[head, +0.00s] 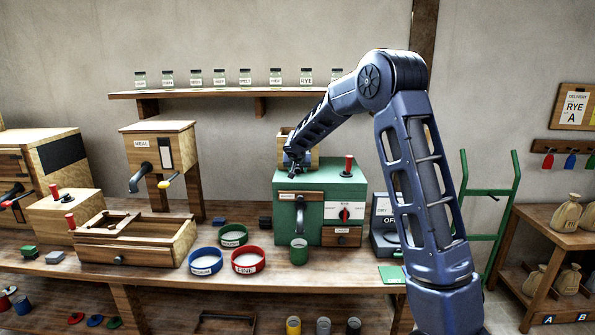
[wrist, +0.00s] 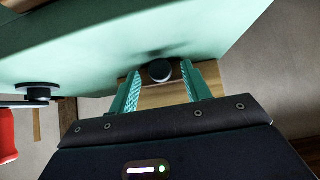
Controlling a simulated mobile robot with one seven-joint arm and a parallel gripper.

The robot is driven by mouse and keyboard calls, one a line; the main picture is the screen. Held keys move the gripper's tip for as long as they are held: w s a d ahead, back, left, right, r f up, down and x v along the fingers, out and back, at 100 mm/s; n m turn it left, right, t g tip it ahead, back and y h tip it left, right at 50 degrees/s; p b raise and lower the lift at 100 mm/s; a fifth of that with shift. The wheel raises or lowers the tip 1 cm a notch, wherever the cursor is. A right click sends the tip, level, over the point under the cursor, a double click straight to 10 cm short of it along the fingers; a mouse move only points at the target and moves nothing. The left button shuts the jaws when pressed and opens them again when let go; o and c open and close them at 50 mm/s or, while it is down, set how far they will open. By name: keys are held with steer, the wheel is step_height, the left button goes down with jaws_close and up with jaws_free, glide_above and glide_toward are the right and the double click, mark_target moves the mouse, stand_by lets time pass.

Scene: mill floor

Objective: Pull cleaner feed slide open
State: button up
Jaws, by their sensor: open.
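The green cleaner (head: 325,208) stands on the workbench, and its green top also shows in the wrist view (wrist: 90,45). A round black knob (wrist: 159,71) on a wooden part (wrist: 165,95) shows at the edge of the green top, in front of the wooden hopper (head: 310,157). I take this for the feed slide. My gripper (head: 292,168) is over the left part of the cleaner's top. In the wrist view my gripper (wrist: 160,78) is open, with one teal finger on each side of the knob. I cannot tell whether either finger touches it.
A red-handled lever (head: 348,168) rises from the cleaner's top, right of my gripper; its black base (wrist: 37,92) shows in the wrist view. A green cup (head: 299,251) and several coloured rings, one red (head: 248,261), stand in front. A jar shelf (head: 215,93) is behind.

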steer(key=shift+w+f, duration=0.3)
jaws_close()
steer(key=shift+s, duration=2.6)
steer(key=shift+s+f, duration=0.1)
jaws_free()
steer(key=shift+s, duration=0.1)
steer(key=shift+r, duration=0.2)
